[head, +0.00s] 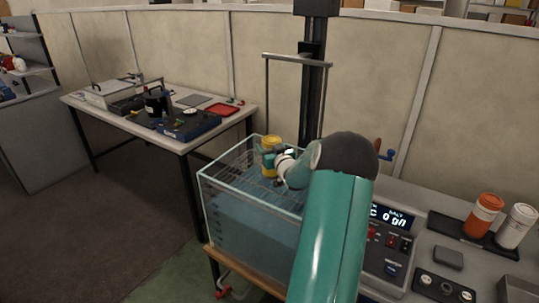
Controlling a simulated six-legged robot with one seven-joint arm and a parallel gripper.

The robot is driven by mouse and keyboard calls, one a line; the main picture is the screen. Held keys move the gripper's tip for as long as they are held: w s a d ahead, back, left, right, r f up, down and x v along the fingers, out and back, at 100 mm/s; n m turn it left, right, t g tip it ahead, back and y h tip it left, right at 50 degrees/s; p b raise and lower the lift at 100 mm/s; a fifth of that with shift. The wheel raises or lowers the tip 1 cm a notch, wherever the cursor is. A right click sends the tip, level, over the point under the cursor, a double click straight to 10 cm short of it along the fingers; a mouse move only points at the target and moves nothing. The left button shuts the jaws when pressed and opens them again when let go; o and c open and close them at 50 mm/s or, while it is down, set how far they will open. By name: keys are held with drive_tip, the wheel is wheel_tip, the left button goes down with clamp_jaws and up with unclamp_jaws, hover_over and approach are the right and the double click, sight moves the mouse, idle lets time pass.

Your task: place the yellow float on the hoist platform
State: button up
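The yellow float (270,144) is a small upright cylinder with a darker band, above the left-middle of the clear water tank (222,197). My gripper (277,165) is at the float's lower right side. My arm's green link and dark joint hide much of the gripper, so I cannot tell if its fingers are closed on the float. The hoist (313,90) is a dark column behind the tank with a thin grey frame (266,95) hanging down into it. A wire-like platform (238,165) shows near the tank's top, partly hidden; whether the float touches it is unclear.
A control box (392,240) with a lit display stands right of the tank. An orange canister (484,214) and a white canister (516,226) stand on a dark tray farther right. A bench (90,103) with equipment stands at left; floor between is clear.

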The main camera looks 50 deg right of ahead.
drive_tip(key=shift+w+f, duration=0.1)
drive_tip(key=shift+f, duration=1.3)
drive_tip(key=shift+f, duration=0.1)
drive_tip(key=o, duration=1.7)
drive_tip(key=shift+f, duration=0.15)
drive_tip(key=shift+s+a, duration=0.1)
drive_tip(key=shift+s, duration=0.15)
drive_tip(key=v, duration=0.7)
drive_tip(key=shift+a, duration=0.1)
